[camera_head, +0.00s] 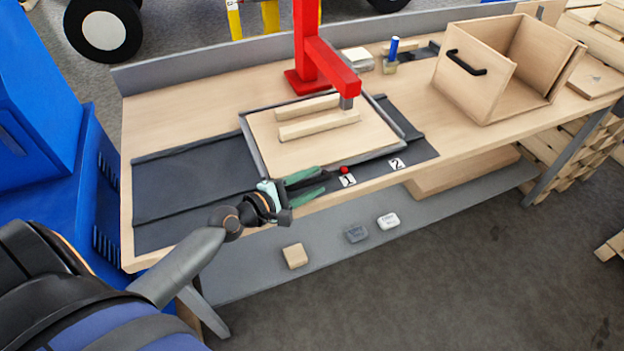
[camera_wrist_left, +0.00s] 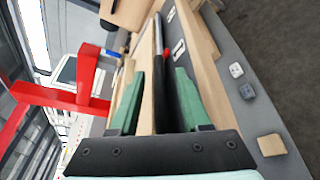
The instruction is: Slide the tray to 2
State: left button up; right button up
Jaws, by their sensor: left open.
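The tray (camera_head: 275,157) is a flat wooden board with a grey rim, lying on a dark railed track (camera_head: 190,180). Two wooden strips (camera_head: 318,124) lie on it. A red marker (camera_head: 345,170) at its front edge sits beside the label 1 (camera_head: 348,180); the label 2 (camera_head: 397,163) is further right. My left gripper (camera_head: 318,181) is open at the tray's front edge, left of the marker. In the left wrist view, the tray's dark rim (camera_wrist_left: 158,45) runs between the green fingers (camera_wrist_left: 157,98); I cannot tell whether they touch it. My right gripper is out of view.
A red press (camera_head: 307,40) overhangs the tray from behind. An open wooden box (camera_head: 480,85) stands at the right, near a blue pen in a holder (camera_head: 391,58). Small blocks (camera_head: 294,256) lie on the lower shelf. The track left of the tray is clear.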

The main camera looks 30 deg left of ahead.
pick_arm(q)
jog(key=shift+w+d, duration=0.1)
jog(key=shift+w, duration=0.1)
grip_shut()
dwell(0.3)
dwell(1.1)
